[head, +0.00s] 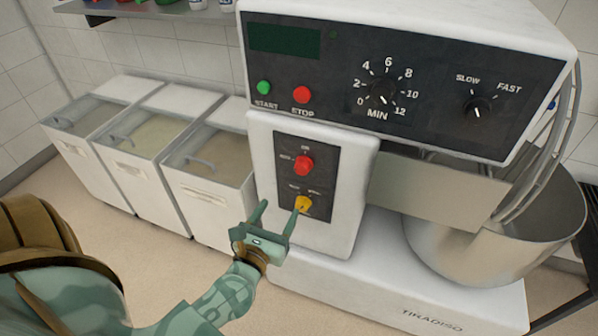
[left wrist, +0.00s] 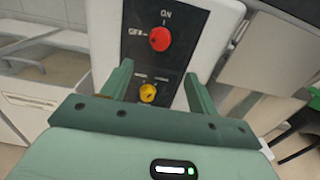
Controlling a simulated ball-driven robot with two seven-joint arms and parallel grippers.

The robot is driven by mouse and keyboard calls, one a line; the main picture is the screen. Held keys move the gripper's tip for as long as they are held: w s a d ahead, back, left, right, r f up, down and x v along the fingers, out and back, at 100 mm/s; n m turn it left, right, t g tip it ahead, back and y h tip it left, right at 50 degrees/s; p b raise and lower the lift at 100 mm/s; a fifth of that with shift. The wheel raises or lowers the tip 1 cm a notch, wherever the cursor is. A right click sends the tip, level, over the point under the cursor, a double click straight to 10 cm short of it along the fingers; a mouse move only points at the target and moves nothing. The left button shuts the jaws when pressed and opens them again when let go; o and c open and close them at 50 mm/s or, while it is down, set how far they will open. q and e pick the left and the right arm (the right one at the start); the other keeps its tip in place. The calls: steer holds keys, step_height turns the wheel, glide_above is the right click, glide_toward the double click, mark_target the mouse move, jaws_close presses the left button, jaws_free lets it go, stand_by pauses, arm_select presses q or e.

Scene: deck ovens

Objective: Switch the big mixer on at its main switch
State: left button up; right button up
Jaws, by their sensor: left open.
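The big mixer (head: 330,275) is white with a dark upper panel. Its lower front plate carries a red rotary switch (head: 303,164) marked ON above and a yellow knob (head: 303,203) below. In the left wrist view the red switch (left wrist: 160,39) is ahead beyond the fingertips, and the yellow knob (left wrist: 148,93) shows between the fingers. My left gripper (head: 280,207) is open and empty, just in front of the lower plate near the yellow knob and below the red switch. I cannot tell if a finger touches the plate. My right gripper is not in view.
The upper panel has a green START button (head: 263,87), a red STOP button (head: 302,95), a timer dial (head: 381,92) and a speed knob (head: 477,107). A steel bowl (head: 470,250) is at the right. White bins (head: 200,202) stand left of the mixer. Floor is clear before them.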

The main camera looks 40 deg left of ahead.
mark_target(301, 171)
arm_select(q)
steer(key=x, duration=1.4)
steer(key=shift+w, duration=0.25)
steer(key=c, duration=1)
